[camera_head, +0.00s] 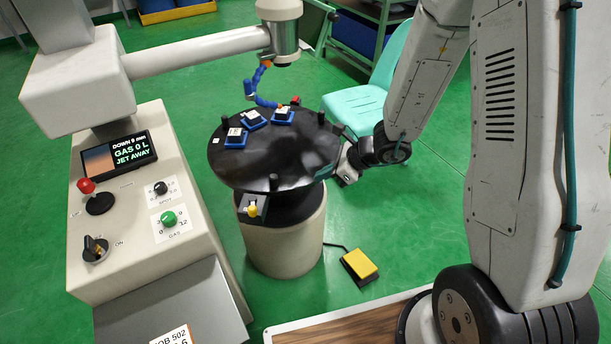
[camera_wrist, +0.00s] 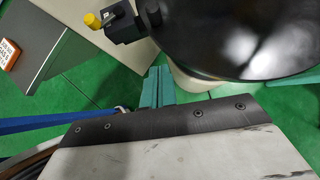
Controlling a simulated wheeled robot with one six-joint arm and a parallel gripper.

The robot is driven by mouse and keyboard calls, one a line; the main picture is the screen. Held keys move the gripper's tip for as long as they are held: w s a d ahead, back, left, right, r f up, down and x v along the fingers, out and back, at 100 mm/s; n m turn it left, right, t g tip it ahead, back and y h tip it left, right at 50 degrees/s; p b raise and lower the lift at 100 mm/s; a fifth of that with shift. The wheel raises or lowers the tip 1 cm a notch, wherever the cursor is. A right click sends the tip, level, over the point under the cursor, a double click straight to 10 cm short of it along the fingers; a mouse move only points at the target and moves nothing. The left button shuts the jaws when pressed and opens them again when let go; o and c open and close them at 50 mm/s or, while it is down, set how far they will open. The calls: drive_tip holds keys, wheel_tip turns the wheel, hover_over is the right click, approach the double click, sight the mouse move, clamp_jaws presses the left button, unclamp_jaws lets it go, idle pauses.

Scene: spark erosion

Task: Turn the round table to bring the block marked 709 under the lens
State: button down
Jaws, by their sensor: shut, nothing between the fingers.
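The round black table (camera_head: 300,160) stands on a pale drum and also shows in the wrist view (camera_wrist: 240,35). Three blue blocks with white tops sit on its left and far part: a left one (camera_head: 236,138), a middle one (camera_head: 254,119) and a right one (camera_head: 284,116). Their marks are too small to read, so I cannot tell which is 709. The lens head (camera_head: 279,38) hangs above the far side of the table. My gripper (camera_head: 343,176) is shut and empty, close to the table's right edge. I cannot tell whether it touches.
Short black pegs, such as the front one (camera_head: 273,182), stand around the table. A blue jointed hose (camera_head: 255,88) reaches over the blocks. A yellow knob (camera_head: 252,209) sits at the front. The console screen (camera_head: 118,157) reads "GAS 0 L, JET AWAY". A teal chair (camera_head: 372,100) stands behind.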

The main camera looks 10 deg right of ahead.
sight(275, 186)
drive_tip(key=x, duration=0.8)
drive_tip(key=shift+a+f, duration=0.2)
drive_tip(key=shift+a, duration=0.1)
drive_tip(key=w+a, duration=0.1)
drive_tip(key=a, duration=0.2)
drive_tip(key=shift+w+f, duration=0.1)
drive_tip(key=shift+w, duration=0.3)
drive_tip(key=shift+w+a, duration=0.2)
drive_tip(key=shift+a, duration=0.15)
drive_tip(key=shift+a, duration=1)
drive_tip(key=shift+d, duration=0.1)
